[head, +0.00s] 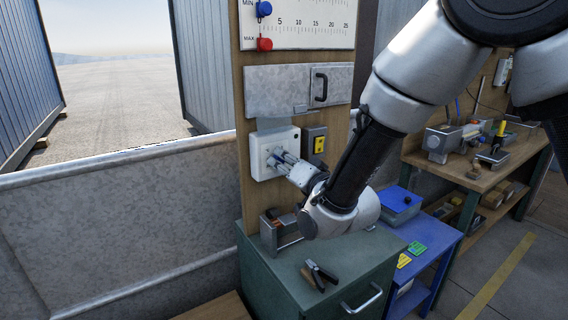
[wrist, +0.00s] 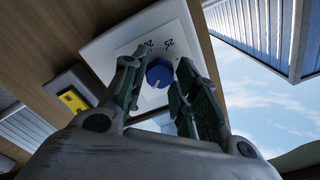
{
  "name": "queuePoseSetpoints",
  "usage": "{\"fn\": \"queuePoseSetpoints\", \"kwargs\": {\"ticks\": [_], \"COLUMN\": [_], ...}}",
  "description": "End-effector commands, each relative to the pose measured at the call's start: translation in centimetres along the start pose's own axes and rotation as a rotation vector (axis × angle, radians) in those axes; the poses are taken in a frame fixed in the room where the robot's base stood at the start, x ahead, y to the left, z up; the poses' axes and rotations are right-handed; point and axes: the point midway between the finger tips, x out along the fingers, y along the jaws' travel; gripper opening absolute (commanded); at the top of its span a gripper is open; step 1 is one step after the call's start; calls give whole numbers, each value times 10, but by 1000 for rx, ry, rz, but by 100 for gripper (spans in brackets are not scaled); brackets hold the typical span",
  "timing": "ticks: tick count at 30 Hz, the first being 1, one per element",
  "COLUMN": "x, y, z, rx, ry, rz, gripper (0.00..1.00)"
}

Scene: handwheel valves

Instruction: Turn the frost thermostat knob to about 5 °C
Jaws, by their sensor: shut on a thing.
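The frost thermostat is a white square box (head: 262,165) on the wooden panel. In the wrist view its white face (wrist: 106,42) carries printed numbers, with 20 and 25 legible near the top. Its round blue knob (wrist: 160,73) sits between my fingers and has a pale pointer mark toward its lower edge in the picture. The number it points at is not readable. My gripper (wrist: 158,68) is shut on the knob, one finger on each side. In the head view my gripper (head: 281,160) reaches the box front from the right, and its fingers mostly hide the knob.
A grey box with a yellow plate (head: 319,145) is close right of the thermostat. A metal cover with a black handle (head: 320,87) is above it, under a MIN/MAX scale board (head: 300,25).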

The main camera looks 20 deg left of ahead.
Motion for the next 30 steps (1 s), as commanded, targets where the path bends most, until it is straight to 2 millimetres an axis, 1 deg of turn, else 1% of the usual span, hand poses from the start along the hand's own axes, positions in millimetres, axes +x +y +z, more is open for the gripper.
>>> {"fn": "queuePoseSetpoints", "kwargs": {"ticks": [1,2,3,4,5,13,16,30], "x": [0,0,0,0,0,0,-5,-54], "y": [0,0,0,0,0,0,0,0], "z": [0,0,0,0,0,0,0,0], "rx": [-80,-69,-65,-64,-63,-61,-61,-61], "ry": [-1,-1,-1,-1,-1,0,-1,0], "rz": [1,1,1,1,1,0,1,0], "gripper": [12,35,42,47,49,49,49,49]}}
